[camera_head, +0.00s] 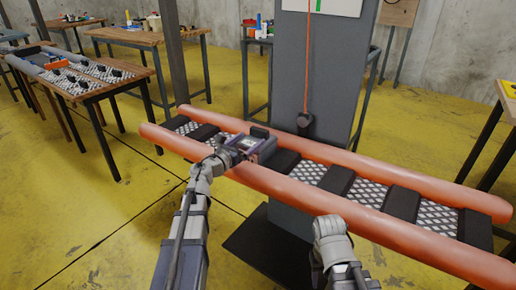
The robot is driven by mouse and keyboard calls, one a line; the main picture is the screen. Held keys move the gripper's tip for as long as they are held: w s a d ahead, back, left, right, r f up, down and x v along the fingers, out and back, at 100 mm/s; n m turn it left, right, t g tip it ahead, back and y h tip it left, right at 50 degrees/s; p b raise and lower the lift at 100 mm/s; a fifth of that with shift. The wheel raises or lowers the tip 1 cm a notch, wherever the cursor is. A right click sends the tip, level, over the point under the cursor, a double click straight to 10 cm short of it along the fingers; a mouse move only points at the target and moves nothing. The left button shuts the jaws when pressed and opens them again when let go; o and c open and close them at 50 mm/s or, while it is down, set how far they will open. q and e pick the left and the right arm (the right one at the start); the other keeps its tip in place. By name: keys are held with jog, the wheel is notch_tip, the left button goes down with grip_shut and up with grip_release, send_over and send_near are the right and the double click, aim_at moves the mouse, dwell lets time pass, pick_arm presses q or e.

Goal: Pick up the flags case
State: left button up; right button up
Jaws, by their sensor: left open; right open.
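A small grey and purple case (262,150), which looks like the flags case, rests on the patterned deck between the two orange tubes of the inflatable boat (310,196). My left gripper (229,150) is open at the case's near left side and hides part of it. I cannot tell whether the fingers touch the case. My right gripper (326,222) is open and empty, near the boat's near tube, well to the right of the case.
A grey column (322,70) stands behind the boat, with an orange cord and a dark handle hanging on it. Black straps (401,203) cross the deck. Yellow floor is free at left.

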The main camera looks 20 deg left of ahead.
aim_at(257, 132)
pick_arm(q)
jog(key=shift+r+p+x, duration=0.2)
jog(key=shift+x, duration=1.2)
jog(key=shift+r+p+x, duration=0.15)
jog(key=shift+r+x, duration=0.05)
jog(key=shift+x, duration=1.25)
jog(key=shift+s+a, duration=0.1)
grip_shut()
